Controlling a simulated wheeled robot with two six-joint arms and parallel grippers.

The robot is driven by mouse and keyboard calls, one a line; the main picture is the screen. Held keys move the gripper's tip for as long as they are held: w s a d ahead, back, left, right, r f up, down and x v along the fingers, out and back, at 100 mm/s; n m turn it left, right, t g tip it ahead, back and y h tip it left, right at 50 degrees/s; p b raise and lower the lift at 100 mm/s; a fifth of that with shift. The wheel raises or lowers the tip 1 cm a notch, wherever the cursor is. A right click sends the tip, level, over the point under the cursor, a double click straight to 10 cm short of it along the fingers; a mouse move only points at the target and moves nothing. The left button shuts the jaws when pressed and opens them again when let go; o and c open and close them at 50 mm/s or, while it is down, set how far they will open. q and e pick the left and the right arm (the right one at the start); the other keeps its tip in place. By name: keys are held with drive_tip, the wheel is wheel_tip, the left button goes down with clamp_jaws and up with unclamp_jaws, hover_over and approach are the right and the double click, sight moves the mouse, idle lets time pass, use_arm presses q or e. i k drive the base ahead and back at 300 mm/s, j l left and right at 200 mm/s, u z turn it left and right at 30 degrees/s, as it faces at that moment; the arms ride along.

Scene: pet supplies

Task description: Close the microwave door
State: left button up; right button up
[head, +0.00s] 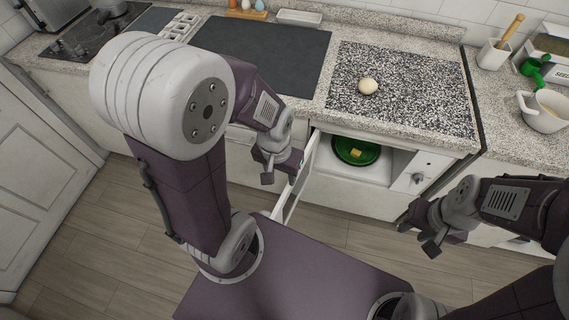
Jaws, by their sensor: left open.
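The white microwave (418,180) is built in under the counter, and its control panel with knobs is on the right. Its door (297,186) stands wide open, hinged at the left and swung out toward me. Inside, a green plate (345,154) holds a small yellow piece (355,153). My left gripper (280,177) is open at the left, outer side of the door, close to it; I cannot tell whether it touches. My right gripper (418,236) is open and empty, in front and to the right of the microwave.
The speckled counter above holds a round beige item (368,86) and a dark mat (263,55). A white pot (546,110) and a utensil holder (494,54) stand at the right. Wood floor (345,230) lies clear before the microwave.

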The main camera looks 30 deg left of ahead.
sight(282, 212)
drive_tip(key=j+z, duration=0.2)
drive_tip(key=j, duration=0.35)
drive_tip(key=k+j+z, duration=0.1)
drive_tip(key=j+z, duration=0.15)
drive_tip(key=j, duration=0.25)
drive_tip(key=k+j+z, duration=0.2)
drive_tip(key=j, duration=0.3)
drive_tip(key=j+z, duration=0.1)
drive_tip(key=j, duration=0.3)
drive_tip(key=k+j, duration=0.15)
drive_tip(key=j, duration=0.2)
drive_tip(key=k+j+z, duration=0.15)
drive_tip(key=j, duration=0.2)
drive_tip(key=j+z, duration=0.1)
drive_tip(key=j, duration=0.3)
